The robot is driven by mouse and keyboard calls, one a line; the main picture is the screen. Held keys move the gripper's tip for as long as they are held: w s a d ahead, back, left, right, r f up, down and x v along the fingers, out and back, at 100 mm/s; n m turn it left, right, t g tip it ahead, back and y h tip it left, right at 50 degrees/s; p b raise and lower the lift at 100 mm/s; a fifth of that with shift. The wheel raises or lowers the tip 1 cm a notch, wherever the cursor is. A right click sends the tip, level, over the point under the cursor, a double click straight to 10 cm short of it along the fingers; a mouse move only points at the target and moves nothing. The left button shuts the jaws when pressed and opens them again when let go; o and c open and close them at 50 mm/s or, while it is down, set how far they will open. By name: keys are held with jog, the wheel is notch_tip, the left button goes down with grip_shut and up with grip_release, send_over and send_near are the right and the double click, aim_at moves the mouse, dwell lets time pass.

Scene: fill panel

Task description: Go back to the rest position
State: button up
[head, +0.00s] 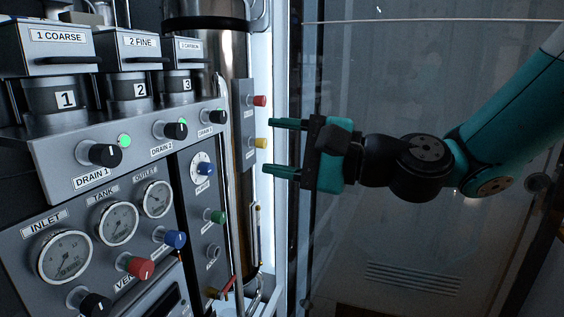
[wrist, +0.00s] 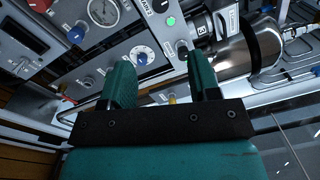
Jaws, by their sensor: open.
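My gripper (head: 289,147) is teal with a dark mount and points left toward the fill panel (head: 140,137). Its two fingers are apart with nothing between them. In the head view it hangs in front of the glass, right of the panel, with its fingertips near a yellow knob (head: 261,143). In the wrist view the open fingers (wrist: 163,82) point up at the tilted panel, with a blue knob on a white dial (wrist: 142,57) showing between them. I cannot tell the exact gap to the panel.
The panel carries gauges (head: 64,256), a red knob (head: 141,267), black drain knobs (head: 105,154) and filter housings (head: 65,95). A steel cylinder (head: 226,60) stands behind. A glass pane (head: 380,80) with a floor vent (head: 415,278) lies to the right. Open room surrounds the forearm.

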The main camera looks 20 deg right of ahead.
dwell(0.4)
jog(key=s+a+f+n+g+h+p, duration=0.25)
jog(key=s+a+n+g+p, duration=0.25)
jog(key=s+n+g, duration=0.4)
jog(key=s+d+f+n+g+h+p, duration=0.2)
jog(key=s+d+n+h+p, duration=0.2)
jog(key=n, duration=0.5)
jog(key=s+d+h, duration=0.2)
jog(key=s+h, duration=0.1)
jog(key=shift+s+f+g, duration=0.2)
jog(key=shift+s+g, duration=0.1)
jog(key=shift+s, duration=0.05)
jog(key=shift+h, duration=0.25)
